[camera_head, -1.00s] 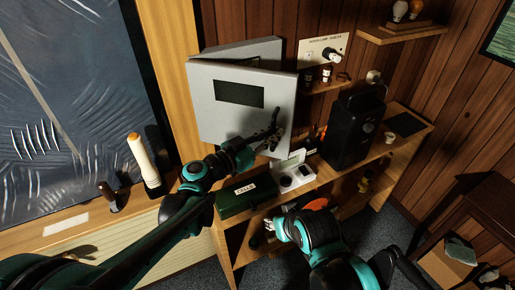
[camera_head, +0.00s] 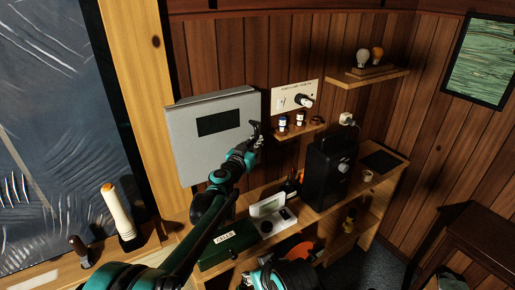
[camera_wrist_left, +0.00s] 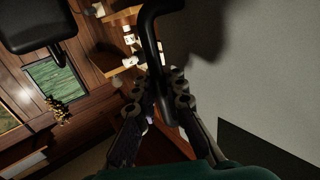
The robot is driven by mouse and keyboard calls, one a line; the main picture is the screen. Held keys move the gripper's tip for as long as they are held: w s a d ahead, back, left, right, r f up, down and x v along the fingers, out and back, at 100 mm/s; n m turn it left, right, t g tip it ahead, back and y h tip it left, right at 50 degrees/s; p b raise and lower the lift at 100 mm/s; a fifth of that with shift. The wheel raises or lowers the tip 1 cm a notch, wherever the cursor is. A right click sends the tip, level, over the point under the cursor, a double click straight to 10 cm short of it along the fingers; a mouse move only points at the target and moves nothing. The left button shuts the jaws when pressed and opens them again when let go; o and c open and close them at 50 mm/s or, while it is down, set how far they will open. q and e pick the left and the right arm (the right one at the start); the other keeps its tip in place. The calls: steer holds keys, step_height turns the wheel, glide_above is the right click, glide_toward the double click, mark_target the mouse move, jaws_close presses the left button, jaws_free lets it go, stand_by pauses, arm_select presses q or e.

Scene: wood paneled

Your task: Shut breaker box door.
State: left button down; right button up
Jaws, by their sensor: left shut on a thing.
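The grey breaker box door (camera_head: 185,150), with a dark window (camera_head: 219,122), is on the wood wall at the left. It looks flush with the box or nearly so; any small gap is hidden. My left gripper (camera_head: 254,136) is at the door's right edge, shut on the black door handle. In the left wrist view, the bent black handle (camera_wrist_left: 152,40) runs between the fingers (camera_wrist_left: 165,95), and the grey door face (camera_wrist_left: 250,65) fills the right side. My right gripper (camera_head: 248,281) is low at the bottom edge, mostly cut off, its fingers unclear.
Below the box, a wooden shelf (camera_head: 385,184) holds a green case (camera_head: 228,243), a white device (camera_head: 272,218) and a black machine (camera_head: 330,172). A switch panel (camera_head: 293,97) and small shelf (camera_head: 299,131) are just right of the door.

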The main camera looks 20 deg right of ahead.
arm_select(q)
steer(key=shift+w, duration=0.6)
steer(key=c, duration=1.6)
jaws_free()
steer(key=shift+c, duration=0.2)
steer(key=shift+a, duration=0.15)
steer(key=shift+s, duration=0.1)
steer(key=v, duration=1.2)
steer(key=shift+a, duration=0.1)
